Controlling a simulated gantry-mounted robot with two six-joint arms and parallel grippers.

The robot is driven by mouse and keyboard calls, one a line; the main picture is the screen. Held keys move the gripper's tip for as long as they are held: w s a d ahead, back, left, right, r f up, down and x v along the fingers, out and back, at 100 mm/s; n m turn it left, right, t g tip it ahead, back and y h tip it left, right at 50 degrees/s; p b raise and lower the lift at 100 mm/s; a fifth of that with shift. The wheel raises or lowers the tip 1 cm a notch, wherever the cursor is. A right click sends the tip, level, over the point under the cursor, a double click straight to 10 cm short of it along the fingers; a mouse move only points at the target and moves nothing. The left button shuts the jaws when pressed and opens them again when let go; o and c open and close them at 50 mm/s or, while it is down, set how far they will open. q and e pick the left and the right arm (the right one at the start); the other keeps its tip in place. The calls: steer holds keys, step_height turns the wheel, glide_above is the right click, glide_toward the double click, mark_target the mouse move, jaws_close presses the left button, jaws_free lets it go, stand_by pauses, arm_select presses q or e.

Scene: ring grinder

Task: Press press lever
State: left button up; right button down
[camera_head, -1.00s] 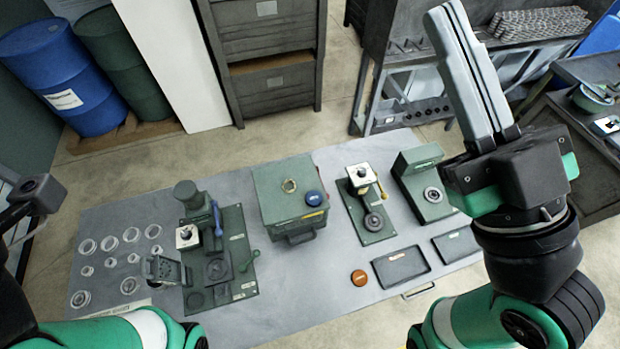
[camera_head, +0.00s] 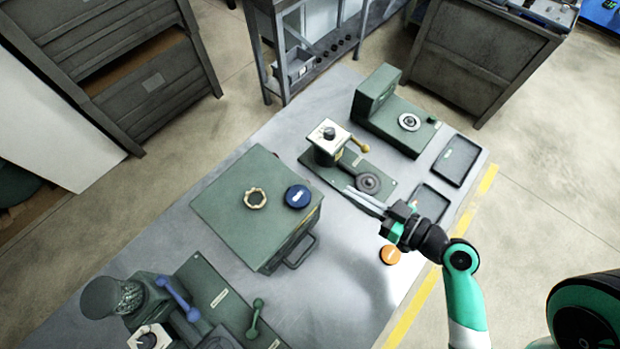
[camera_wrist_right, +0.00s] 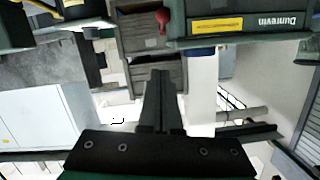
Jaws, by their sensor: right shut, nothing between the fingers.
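My right gripper (camera_head: 366,199) is shut and empty. Its fingers point left, over the front of a green station that has a white-topped block (camera_head: 329,133), a brass-coloured lever (camera_head: 353,145) and a dark round disc (camera_head: 368,182). The fingertips appear close to the disc; I cannot tell whether they touch anything. Another station at the lower left has a blue lever (camera_head: 178,299) and a small green lever (camera_head: 256,318). Which lever is the press lever, I cannot tell. The right wrist view shows the shut fingers (camera_wrist_right: 160,80) and a red knob (camera_wrist_right: 163,21). My left gripper is out of view.
A green box (camera_head: 231,204) carries a brass ring (camera_head: 255,198) and a blue disc (camera_head: 297,196). An orange disc (camera_head: 390,254) lies below my right gripper. Two dark trays (camera_head: 456,161) and a green machine (camera_head: 374,92) stand at the right. The table's front middle is clear.

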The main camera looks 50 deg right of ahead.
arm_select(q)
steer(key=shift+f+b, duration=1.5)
arm_select(e)
steer(key=w+a+f, duration=0.1)
steer(key=w+f, duration=0.4)
steer(key=w, duration=0.5)
steer(key=shift+w+f, duration=0.15)
steer(key=shift+f, duration=0.2)
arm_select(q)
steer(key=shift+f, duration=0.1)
arm_select(e)
steer(key=shift+a+f, duration=0.1)
